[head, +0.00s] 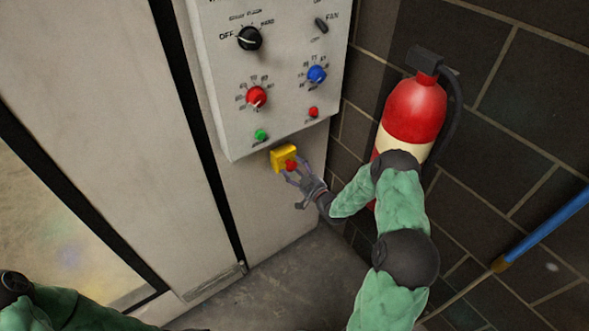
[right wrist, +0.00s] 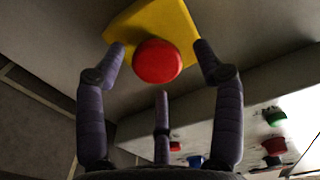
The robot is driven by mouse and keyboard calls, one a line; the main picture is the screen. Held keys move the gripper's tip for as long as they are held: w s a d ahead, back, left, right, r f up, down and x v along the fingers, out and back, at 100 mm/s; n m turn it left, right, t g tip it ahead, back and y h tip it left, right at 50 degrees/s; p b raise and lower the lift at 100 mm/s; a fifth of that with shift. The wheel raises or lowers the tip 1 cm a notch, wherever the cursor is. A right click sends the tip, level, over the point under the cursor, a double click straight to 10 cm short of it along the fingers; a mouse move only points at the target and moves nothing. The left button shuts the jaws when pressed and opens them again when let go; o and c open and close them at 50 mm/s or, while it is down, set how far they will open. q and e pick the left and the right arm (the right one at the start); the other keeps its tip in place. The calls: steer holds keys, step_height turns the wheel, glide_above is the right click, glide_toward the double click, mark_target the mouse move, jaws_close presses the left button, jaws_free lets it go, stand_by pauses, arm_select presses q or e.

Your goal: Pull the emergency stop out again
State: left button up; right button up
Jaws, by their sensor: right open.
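The emergency stop is a red mushroom button (head: 290,165) on a yellow box (head: 278,156), fixed to the pale wall just below the control panel. In the right wrist view the red button (right wrist: 157,61) and yellow box (right wrist: 178,20) show at the top centre. My right gripper (head: 290,174) is at the button. Its fingers are spread open around the button in the right wrist view (right wrist: 160,62), one to each side and a third below. I cannot tell whether any finger touches it. My left arm shows only at the bottom left; its gripper is out of view.
The control panel (head: 285,110) with several knobs and buttons hangs directly above the box. A red fire extinguisher (head: 412,112) stands on the right by the dark block wall, close behind my right arm. A blue-handled pole (head: 545,226) leans at the far right.

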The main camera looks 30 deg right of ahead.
steer(key=s, duration=1.1)
steer(key=shift+s+d, duration=0.4)
steer(key=shift+d, duration=0.05)
steer(key=s+a+f+m+g+y, duration=0.1)
steer(key=s+a+f+m+g, duration=0.2)
steer(key=a+f+g, duration=0.95)
steer(key=s+a+f+g, duration=0.2)
steer(key=s+a, duration=0.6)
steer(key=s, duration=0.1)
steer(key=s+a+f+g+y+p, duration=0.1)
steer(key=s+a+f+g, duration=0.2)
steer(key=s+a, duration=0.6)
stand_by(0.7)
